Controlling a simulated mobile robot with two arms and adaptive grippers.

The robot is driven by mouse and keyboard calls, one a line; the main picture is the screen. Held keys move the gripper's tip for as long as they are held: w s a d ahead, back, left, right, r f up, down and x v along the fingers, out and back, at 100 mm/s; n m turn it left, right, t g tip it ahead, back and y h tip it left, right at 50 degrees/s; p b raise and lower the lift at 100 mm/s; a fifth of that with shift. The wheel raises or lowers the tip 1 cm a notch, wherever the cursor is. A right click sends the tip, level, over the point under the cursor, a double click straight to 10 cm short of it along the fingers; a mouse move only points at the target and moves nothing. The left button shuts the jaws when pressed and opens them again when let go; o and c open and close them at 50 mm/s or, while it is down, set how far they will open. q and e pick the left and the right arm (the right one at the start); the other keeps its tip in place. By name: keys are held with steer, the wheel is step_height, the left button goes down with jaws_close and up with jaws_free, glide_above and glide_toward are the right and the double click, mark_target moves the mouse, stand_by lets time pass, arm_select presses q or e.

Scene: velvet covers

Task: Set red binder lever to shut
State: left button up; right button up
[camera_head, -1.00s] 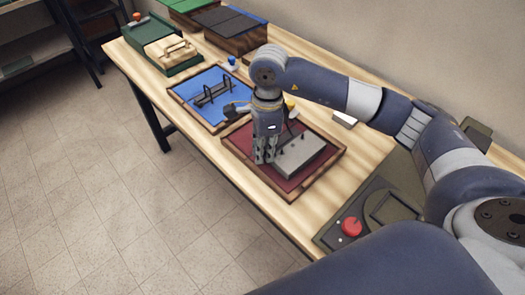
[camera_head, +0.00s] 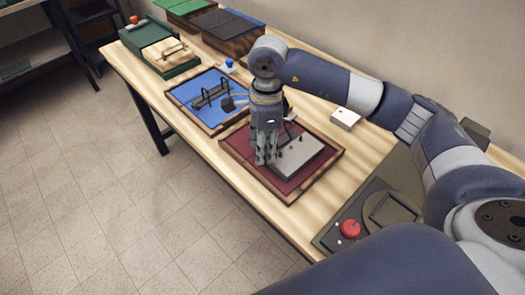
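The red tray (camera_head: 250,172) is a dark red velvet panel in a brown wooden frame on the table. A grey metal plate (camera_head: 301,158) with small posts lies on its right part. My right gripper (camera_head: 265,160) points down over the tray, at the plate's left edge. Its fingers look close together, and I cannot tell whether they touch anything. The red binder's lever is not clear to see; the gripper and wrist hide part of the mechanism. My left gripper is out of view.
A blue tray (camera_head: 184,92) with a dark ring mechanism (camera_head: 212,96) lies beyond the red one. A green box (camera_head: 149,36) stands at the far left. A small white block (camera_head: 345,118) lies to the right. A red button (camera_head: 350,228) sits on a dark panel nearer me.

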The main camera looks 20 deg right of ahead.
step_height(320, 180, up, 10)
steer(key=shift+w+d+f, duration=0.2)
steer(key=shift+d+f, duration=0.05)
steer(key=shift+d, duration=0.1)
